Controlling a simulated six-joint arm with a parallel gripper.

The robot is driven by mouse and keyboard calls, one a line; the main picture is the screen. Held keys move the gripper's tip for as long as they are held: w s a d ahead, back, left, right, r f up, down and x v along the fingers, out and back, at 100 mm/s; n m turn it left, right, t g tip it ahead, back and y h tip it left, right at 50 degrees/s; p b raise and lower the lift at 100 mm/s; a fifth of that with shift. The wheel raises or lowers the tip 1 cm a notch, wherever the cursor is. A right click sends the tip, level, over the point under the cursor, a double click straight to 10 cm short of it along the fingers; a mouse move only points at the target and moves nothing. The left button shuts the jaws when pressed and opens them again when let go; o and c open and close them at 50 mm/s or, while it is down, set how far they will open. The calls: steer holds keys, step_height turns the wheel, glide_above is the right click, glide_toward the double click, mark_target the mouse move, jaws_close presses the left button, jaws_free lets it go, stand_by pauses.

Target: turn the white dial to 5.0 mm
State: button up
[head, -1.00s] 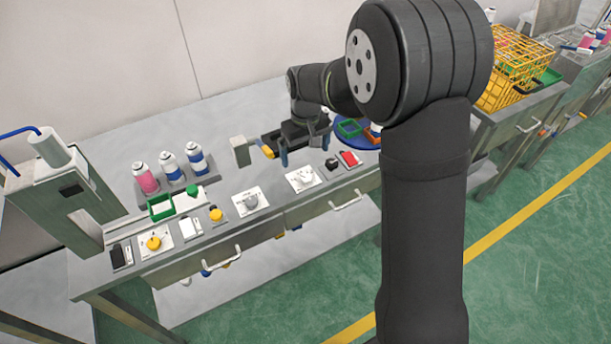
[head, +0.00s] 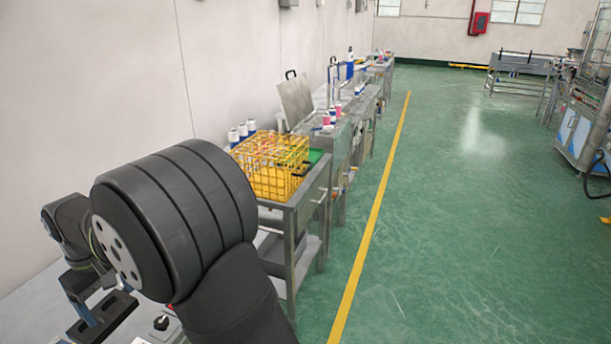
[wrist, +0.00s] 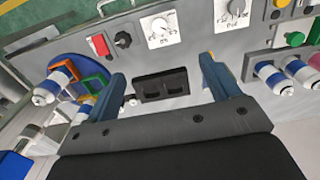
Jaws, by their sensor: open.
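A white dial (wrist: 159,25) on a white printed plate is at the top centre of the wrist view. Its pointer reading is too small to make out. A second, greyer dial (wrist: 236,8) on a similar plate is at its upper right, partly cut off. My gripper (wrist: 162,68) is open, with its two blue fingers spread wide and nothing held between them. The white dial lies beyond the fingertips, apart from them. In the head view my gripper (head: 100,318) is at the lower left, partly cut off, and the white dial cannot be made out there.
A red panel piece (wrist: 99,45) and a black knob (wrist: 123,39) are left of the white dial. A black two-slot block (wrist: 162,85) appears between my fingers. A yellow basket (head: 270,165) is on the farther bench.

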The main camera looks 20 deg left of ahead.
steer(key=c, duration=0.5)
step_height(320, 180, down, 18)
steer(key=n, duration=0.4)
steer(key=shift+f+n, duration=0.25)
steer(key=shift+n, duration=0.15)
steer(key=shift+c, duration=0.2)
steer(key=shift+c, duration=0.4)
steer(key=c, duration=0.9)
